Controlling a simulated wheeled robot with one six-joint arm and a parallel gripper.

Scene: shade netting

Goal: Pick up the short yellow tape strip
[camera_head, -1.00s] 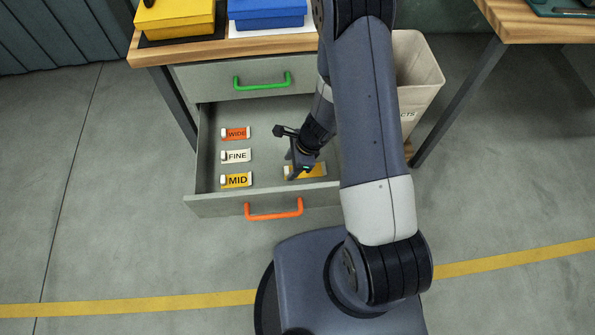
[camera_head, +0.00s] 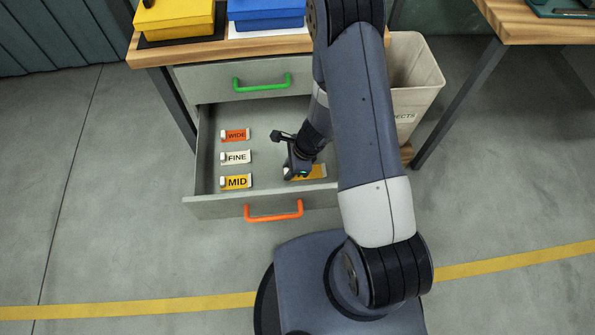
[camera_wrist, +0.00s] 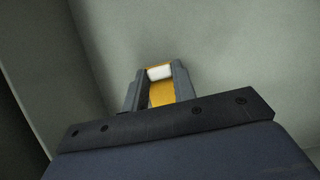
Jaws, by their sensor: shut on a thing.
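A yellow strip (camera_head: 313,172) lies at the right front of the open drawer, partly hidden by my gripper. In the wrist view the strip (camera_wrist: 160,95) shows yellow with a white band near its far end, between the two fingers. My gripper (camera_head: 291,174) is low in the drawer, at the strip's left part. In the wrist view my gripper (camera_wrist: 158,74) is shut with a finger on each side of the strip. Any lettering on this strip is hidden. I cannot tell whether it is raised off the drawer floor.
The open drawer (camera_head: 222,205) has an orange handle (camera_head: 273,216). Inside at left are an orange WIDE piece (camera_head: 236,135), a white FINE piece (camera_head: 237,158) and a yellow MID piece (camera_head: 238,182). A closed drawer with a green handle (camera_head: 262,87) is above. A bin (camera_head: 415,75) stands right.

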